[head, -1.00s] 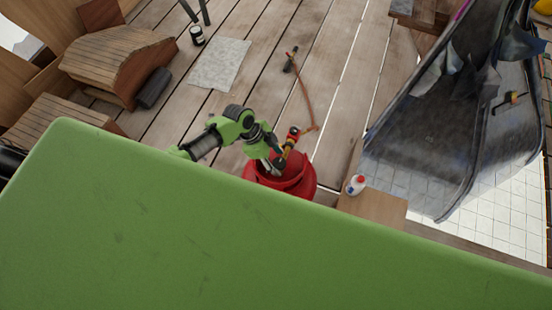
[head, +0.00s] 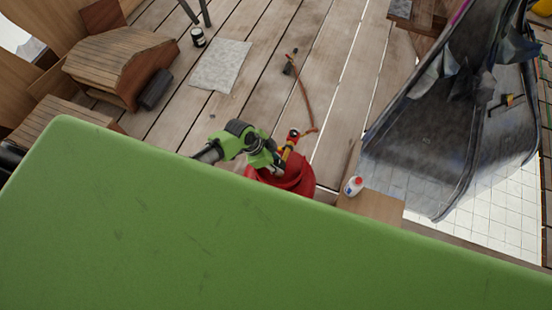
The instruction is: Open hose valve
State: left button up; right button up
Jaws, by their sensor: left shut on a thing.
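A red, rounded tank (head: 300,184) stands on the plank deck, its lower part hidden. A yellow, red and dark hose valve (head: 288,150) rises at its top, with a thin brown hose (head: 305,103) running from it along the deck. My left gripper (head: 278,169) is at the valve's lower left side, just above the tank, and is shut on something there. The fingers are small and partly hidden by my green arm, so which part of the valve they hold is unclear. The valve handle's position cannot be made out. My right gripper is not in view.
A dark hose end or nozzle (head: 290,67) lies on the deck. A white bottle with a red cap (head: 353,186) stands on a wooden block (head: 371,207) right of the tank. A large grey tub-like shell (head: 440,130) fills the right side. Open planks lie beyond the tank.

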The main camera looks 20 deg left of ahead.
pick_arm(q)
jog(key=n+p, duration=0.2)
jog(key=n, duration=0.1)
jog(key=n+t+y+p, duration=0.1)
jog(key=p, duration=0.1)
jog(key=shift+s+d+r+n, duration=0.2)
jog(key=shift+s+d+n, duration=0.05)
jog(key=shift+n, duration=0.05)
jog(key=shift+d+n+t+y+p, duration=0.1)
jog(key=shift+n+t+y+p, duration=0.3)
jog(key=shift+n+p, duration=0.55)
jog(key=shift+f+n+y+p, duration=0.15)
jog(key=shift+n+y+p, duration=0.25)
jog(key=shift+n, duration=0.65)
jog(key=shift+f, duration=0.1)
jog(key=o, duration=1.1)
jog(key=v, duration=1.2)
